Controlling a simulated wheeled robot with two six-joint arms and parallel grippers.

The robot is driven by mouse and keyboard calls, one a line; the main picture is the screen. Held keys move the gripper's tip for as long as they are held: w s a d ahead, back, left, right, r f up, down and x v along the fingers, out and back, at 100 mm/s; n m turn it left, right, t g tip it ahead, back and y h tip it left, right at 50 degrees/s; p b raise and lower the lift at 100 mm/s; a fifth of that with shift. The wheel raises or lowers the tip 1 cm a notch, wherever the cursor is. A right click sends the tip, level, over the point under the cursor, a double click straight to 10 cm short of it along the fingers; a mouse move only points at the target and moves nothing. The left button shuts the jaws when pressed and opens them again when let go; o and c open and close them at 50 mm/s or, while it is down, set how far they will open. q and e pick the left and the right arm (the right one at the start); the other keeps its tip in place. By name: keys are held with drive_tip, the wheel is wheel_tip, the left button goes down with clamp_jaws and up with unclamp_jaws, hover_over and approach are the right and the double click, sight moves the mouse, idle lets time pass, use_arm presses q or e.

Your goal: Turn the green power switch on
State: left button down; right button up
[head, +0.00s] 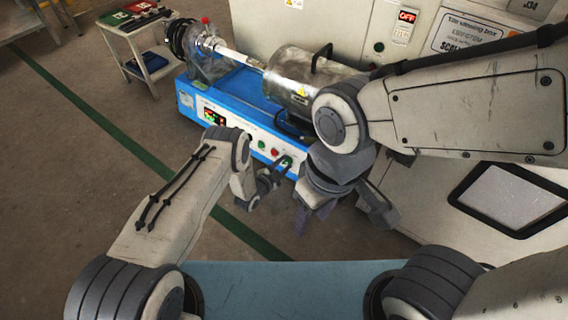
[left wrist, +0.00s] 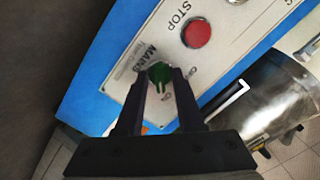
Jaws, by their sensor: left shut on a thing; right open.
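The green power switch (head: 286,162) is a rotary knob at the right end of the light front panel on the blue machine (head: 238,82). In the left wrist view the green knob (left wrist: 160,74) sits on the panel beside a "MAINS" label. My left gripper (head: 277,172) is at the panel; its two dark fingers (left wrist: 161,73) are shut on the knob, one on each side, and hide part of it. The knob's exact setting cannot be told. My right gripper (head: 345,212) is open and empty, to the right of the left gripper and nearer to me.
A red stop button (left wrist: 197,32) is close to the knob. A metal cylinder (head: 305,78) lies on the machine. A small side table (head: 146,62) with red and green bins stands back left. A large cabinet (head: 345,35) is behind. The floor to the left is clear.

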use_arm(q)
drive_tip(key=shift+f, duration=0.1)
idle(0.4)
drive_tip(key=c, duration=0.9)
unclamp_jaws()
drive_tip(key=shift+s+a, duration=0.1)
drive_tip(key=shift+s+a+r+p, duration=0.15)
drive_tip(key=shift+s+r+p, duration=0.15)
drive_tip(key=shift+p, duration=0.1)
drive_tip(key=p+v, duration=0.5)
drive_tip(key=v, duration=0.4)
drive_tip(key=shift+s+a, duration=0.2)
